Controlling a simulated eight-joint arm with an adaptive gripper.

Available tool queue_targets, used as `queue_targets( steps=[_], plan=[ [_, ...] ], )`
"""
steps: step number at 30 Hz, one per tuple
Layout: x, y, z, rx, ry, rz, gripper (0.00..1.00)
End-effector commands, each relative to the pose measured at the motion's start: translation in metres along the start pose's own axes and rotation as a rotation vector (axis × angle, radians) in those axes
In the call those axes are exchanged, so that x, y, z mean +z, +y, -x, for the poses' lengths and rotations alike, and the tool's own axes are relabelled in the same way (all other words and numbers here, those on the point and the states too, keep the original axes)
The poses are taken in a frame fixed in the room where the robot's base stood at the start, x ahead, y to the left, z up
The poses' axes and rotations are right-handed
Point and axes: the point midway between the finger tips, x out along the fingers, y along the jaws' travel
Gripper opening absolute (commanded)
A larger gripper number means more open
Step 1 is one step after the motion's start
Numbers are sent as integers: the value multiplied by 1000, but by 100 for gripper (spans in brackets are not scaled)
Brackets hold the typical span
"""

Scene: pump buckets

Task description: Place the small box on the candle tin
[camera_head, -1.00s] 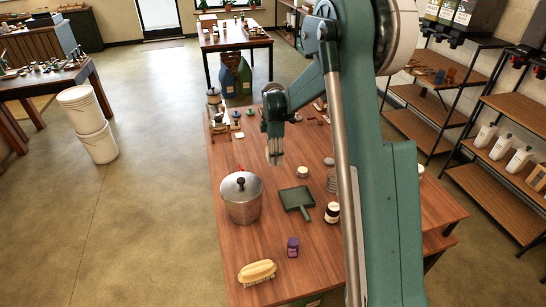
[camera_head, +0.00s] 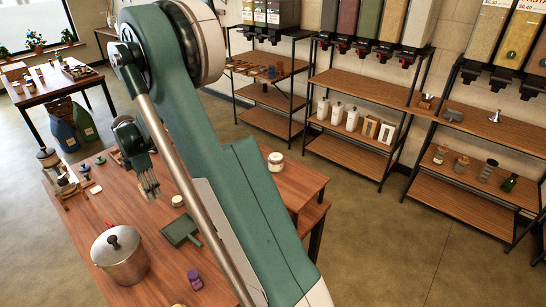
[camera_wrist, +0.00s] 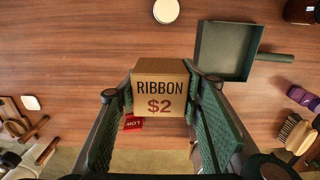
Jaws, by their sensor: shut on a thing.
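The small box (camera_wrist: 160,88) is brown cardboard printed "RIBBON $2". It sits between the two green finger pads of my gripper (camera_wrist: 160,100), which is shut on it. In the head view my gripper (camera_head: 149,188) hangs above the wooden table with its fingers pointing down; the box is hard to make out there. A small round cream-topped tin (camera_head: 177,201), which looks like the candle tin, stands on the table to the right of my gripper. Its pale top (camera_wrist: 167,11) shows at the upper edge of the wrist view, beyond the box and apart from it.
A green dustpan (camera_head: 181,230) lies near the tin, its handle to the right in the wrist view. A steel pot (camera_head: 120,262) and a purple item (camera_head: 194,280) stand nearer. A white-lidded jar (camera_head: 275,162) stands right of my arm. A brush (camera_wrist: 294,133) lies at the wrist view's right.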

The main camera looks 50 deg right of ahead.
Motion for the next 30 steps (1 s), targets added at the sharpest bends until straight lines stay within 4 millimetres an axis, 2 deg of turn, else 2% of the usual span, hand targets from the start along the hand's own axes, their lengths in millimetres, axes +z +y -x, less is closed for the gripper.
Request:
queue_targets(
  steps=[1,14,30],
  plan=[
    [14,-4,7,0,0,-4,25],
    [133,-46,54,0,0,-5,25],
    [270,-125,112,1,-1,-6,25]
  ],
)
